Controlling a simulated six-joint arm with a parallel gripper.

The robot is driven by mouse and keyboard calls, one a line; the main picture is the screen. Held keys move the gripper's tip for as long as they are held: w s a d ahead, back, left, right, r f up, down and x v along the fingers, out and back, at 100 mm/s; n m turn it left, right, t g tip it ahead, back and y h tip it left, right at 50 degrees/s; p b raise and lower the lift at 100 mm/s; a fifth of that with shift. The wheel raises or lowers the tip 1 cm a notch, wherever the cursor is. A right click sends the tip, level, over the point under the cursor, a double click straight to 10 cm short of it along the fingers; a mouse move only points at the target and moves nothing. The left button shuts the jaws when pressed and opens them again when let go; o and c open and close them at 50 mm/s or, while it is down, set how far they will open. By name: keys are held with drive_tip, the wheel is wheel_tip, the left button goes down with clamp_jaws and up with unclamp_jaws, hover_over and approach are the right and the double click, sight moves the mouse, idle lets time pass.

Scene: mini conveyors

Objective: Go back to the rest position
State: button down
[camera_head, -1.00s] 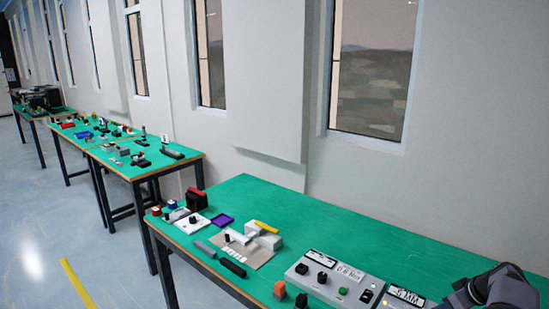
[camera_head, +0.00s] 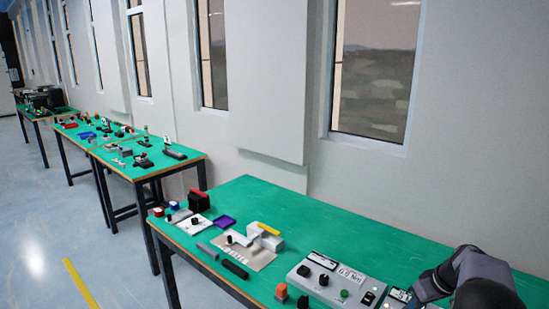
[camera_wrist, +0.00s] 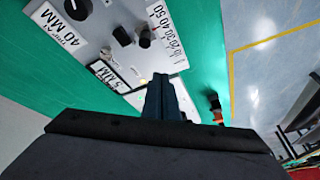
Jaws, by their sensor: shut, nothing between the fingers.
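My gripper (camera_wrist: 163,95) points out over the control panels in the wrist view, its fingers together with nothing between them. In the head view only a dark part of my arm shows at the lower right; the fingertips cannot be made out there. A grey control panel (camera_head: 330,282) with black knobs, a green button and labels lies on the green table (camera_head: 330,222), to the left of my arm. The panel (camera_wrist: 100,28) also shows in the wrist view, with a "40 MM" label and a number scale. A second panel by my arm is mostly hidden.
An orange block (camera_head: 281,291) and a dark piece (camera_head: 303,301) stand in front of the panel. A beige board (camera_head: 250,256) with white and yellow parts, a purple tray (camera_head: 224,221) and a red-black box (camera_head: 199,200) lie farther left. The table's back right is clear.

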drive_tip(key=s+a+r+m+g, duration=0.1)
drive_tip(key=s+a, duration=0.3)
drive_tip(key=a, duration=0.5)
drive_tip(key=s+a+r+g, duration=0.1)
drive_tip(key=s+a, duration=0.2)
drive_tip(key=a, duration=0.6)
drive_tip(key=s+a+f+m+g+h, duration=0.1)
drive_tip(key=s+a, duration=0.4)
drive_tip(key=s, duration=0.4)
drive_tip(key=s+a+f+g+h, duration=0.1)
drive_tip(key=s+a+f, duration=0.1)
drive_tip(key=s+a, duration=0.55)
wheel_tip(320, 180, down, 16)
drive_tip(key=s+d+b, duration=0.1)
drive_tip(key=b, duration=1.5)
drive_tip(key=shift+s+d, duration=0.3)
drive_tip(key=shift+d, duration=0.1)
